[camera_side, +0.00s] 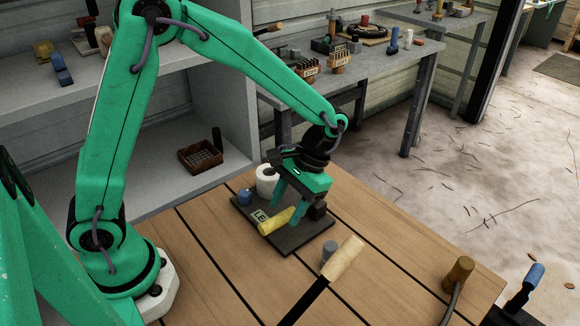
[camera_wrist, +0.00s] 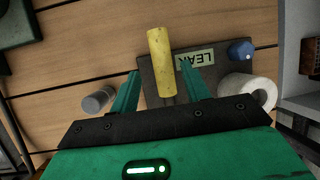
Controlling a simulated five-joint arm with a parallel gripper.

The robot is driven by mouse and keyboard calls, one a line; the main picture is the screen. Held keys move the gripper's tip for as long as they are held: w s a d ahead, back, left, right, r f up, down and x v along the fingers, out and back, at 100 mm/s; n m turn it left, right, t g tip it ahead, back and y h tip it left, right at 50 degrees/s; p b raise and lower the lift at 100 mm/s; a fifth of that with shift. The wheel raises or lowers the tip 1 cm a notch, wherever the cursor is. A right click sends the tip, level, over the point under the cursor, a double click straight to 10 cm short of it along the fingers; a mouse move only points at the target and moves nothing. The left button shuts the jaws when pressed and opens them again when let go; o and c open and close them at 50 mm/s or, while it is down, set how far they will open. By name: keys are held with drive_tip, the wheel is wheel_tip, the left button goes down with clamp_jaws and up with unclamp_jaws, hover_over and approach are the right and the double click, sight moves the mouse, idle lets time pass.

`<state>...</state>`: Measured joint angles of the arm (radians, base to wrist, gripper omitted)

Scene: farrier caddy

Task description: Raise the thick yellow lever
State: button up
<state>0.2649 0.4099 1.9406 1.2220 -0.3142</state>
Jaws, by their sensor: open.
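The thick yellow lever (camera_side: 275,222) lies low across the front of a dark base plate (camera_side: 300,239) on the wooden table. In the wrist view the yellow lever (camera_wrist: 160,62) extends away from me, between and beyond my fingertips. My gripper (camera_side: 293,207) is open above the plate, its fingers pointing down close to the lever. In the wrist view my gripper (camera_wrist: 160,68) has one finger on each side of the lever, with a gap on both sides. Contact cannot be told. The lever's near end is partly hidden by my gripper.
The plate also carries a white roll (camera_side: 266,180), a blue knob (camera_side: 245,197) and a label (camera_side: 259,216). A grey cylinder (camera_side: 329,248) and a wooden-handled tool (camera_side: 343,260) are in front. The table's left front is clear.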

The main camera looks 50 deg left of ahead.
drive_tip(key=shift+x, duration=1.45)
drive_tip(key=shift+a, duration=0.1)
clamp_jaws()
